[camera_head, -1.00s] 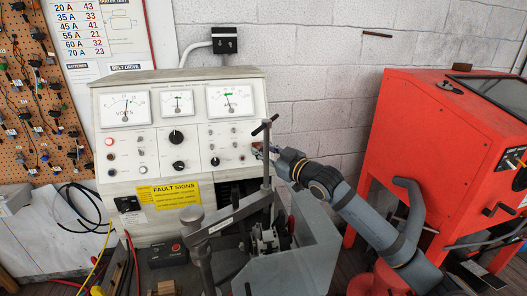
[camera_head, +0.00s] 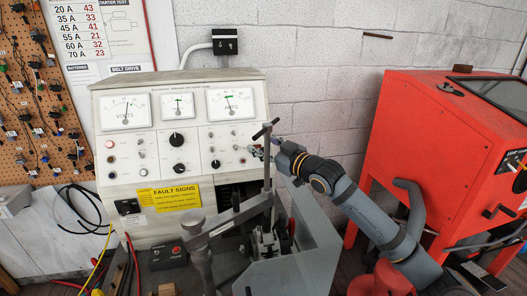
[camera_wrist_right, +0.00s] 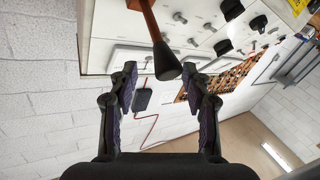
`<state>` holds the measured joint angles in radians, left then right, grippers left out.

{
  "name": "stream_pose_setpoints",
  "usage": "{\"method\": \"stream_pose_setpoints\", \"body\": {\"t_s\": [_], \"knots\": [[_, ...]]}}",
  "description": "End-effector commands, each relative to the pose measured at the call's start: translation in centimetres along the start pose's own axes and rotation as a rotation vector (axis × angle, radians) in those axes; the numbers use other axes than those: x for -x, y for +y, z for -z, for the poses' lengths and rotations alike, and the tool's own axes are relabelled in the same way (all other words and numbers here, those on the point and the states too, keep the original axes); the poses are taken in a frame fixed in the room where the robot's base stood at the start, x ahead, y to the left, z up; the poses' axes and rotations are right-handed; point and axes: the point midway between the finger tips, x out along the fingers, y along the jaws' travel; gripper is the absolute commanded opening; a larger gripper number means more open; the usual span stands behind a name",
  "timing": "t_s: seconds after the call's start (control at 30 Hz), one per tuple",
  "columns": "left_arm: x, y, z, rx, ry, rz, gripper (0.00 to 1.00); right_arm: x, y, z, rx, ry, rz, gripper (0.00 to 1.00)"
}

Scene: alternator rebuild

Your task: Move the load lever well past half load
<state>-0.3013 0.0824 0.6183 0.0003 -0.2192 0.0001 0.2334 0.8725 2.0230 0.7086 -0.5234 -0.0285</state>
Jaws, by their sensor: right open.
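In the right wrist view a lever with a reddish-brown stem and a tapered black knob (camera_wrist_right: 167,62) shows between the fingertips of my right gripper (camera_wrist_right: 159,70). Clear gaps show between the knob and both fingers, and the gripper is open. How deep the knob sits between the fingers is hard to judge. In the head view the right gripper (camera_head: 262,149) is at the right side of the test bench panel (camera_head: 218,181), near the upright T-handled post. The lever cannot be made out there. The amps meter (camera_head: 231,104) shows on the panel. My left gripper is not in view.
The T-handled post (camera_head: 267,188) of the clamp fixture rises close to the gripper. A grey guard (camera_head: 300,262) is below my right forearm. A red cabinet (camera_head: 400,130) stands at the right. Bare wall lies between bench and cabinet.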

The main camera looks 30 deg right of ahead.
Motion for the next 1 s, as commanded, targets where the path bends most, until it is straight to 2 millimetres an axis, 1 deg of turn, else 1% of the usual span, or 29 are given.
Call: {"method": "stream_pose_setpoints", "body": {"t_s": [0.03, 0.2, 0.3, 0.4, 0.53, 1.0], "knots": [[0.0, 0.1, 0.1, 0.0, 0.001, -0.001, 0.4, 0.0, 0.4, 1.3, 0.005, 0.005, -0.002, 0.49], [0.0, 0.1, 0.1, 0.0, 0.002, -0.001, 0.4, 0.0, 1.5, 5.0, 0.002, 0.006, -0.002, 0.49], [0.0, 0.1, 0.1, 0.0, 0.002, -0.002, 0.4, 0.0, 2.0, 6.5, 0.002, 0.005, -0.002, 0.49], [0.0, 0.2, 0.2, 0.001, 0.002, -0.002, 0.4, 0.0, 2.3, 7.4, 0.0, 0.002, -0.001, 0.49], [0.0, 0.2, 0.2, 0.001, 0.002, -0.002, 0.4, 0.0, 2.4, 7.8, 0.0, 0.001, 0.0, 0.49], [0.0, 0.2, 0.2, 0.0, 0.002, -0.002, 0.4, 0.0, 2.4, 7.8, 0.001, 0.0, 0.0, 0.49]]}}
